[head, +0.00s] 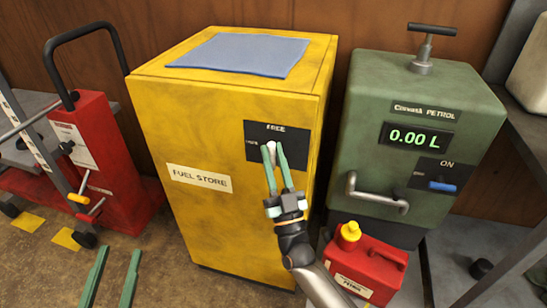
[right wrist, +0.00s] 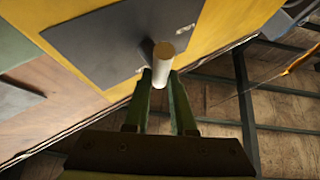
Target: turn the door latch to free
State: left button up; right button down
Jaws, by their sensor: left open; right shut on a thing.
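The yellow fuel store cabinet (head: 205,220) stands in the middle of the head view. Its dark latch plate (head: 301,136) reads FREE at the top, with a smaller unreadable label on the left. A pale, post-like latch handle (right wrist: 165,52) sticks out from the plate in the right wrist view. My right gripper (head: 273,146) is shut on this handle, its green fingers on either side; the fingers partly hide it in the head view. My left gripper (head: 119,251) is open and empty, low in front of the cabinet's left side.
A green petrol pump (head: 385,180) reading 0.00 L stands right of the cabinet. A red fuel can (head: 366,265) is in front of it. A red lift (head: 100,150) stands at left. A blue cloth (head: 240,54) lies on the cabinet. Some floor at lower left is clear.

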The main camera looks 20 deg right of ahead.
jog(key=c, duration=0.8)
grip_release()
jog(key=shift+o, duration=0.2)
pick_arm(q)
jog(key=shift+f, duration=0.3)
pick_arm(e)
jog(key=v, duration=1.2)
jog(key=shift+s+f, duration=0.2)
pick_arm(q)
jog(key=shift+w, duration=0.1)
